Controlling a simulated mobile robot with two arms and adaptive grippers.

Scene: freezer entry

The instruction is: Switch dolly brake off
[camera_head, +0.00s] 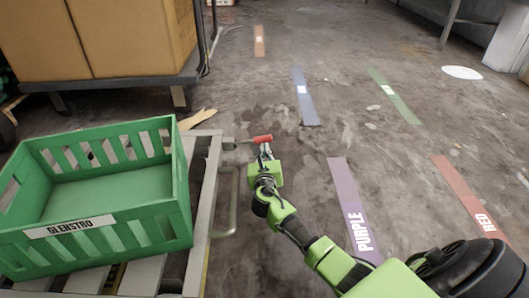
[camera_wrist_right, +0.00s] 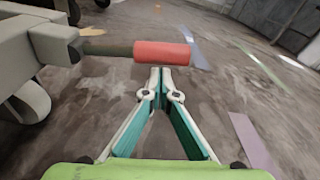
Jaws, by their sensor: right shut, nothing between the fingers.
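The dolly (camera_head: 205,165) stands at the left, with a green crate (camera_head: 95,243) labelled GLENSTRO on it. A brake lever with a red grip (camera_head: 262,139) sticks out to the right from the dolly's far right corner. In the right wrist view the red grip (camera_wrist_right: 162,53) lies crosswise just beyond my fingertips. My right gripper (camera_head: 265,152) is shut and empty, its tips at or very near the near side of the grip; I cannot tell whether they touch. The fingertips also show in the right wrist view (camera_wrist_right: 160,72). My left gripper is not in view.
A cart (camera_head: 130,82) with cardboard boxes (camera_head: 95,35) stands at the back left. A metal handle loop (camera_head: 232,200) is on the dolly's right side. Floor strips marked PURPLE (camera_head: 348,205) and RED (camera_head: 465,195) lie to the right. The floor beyond the lever is clear.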

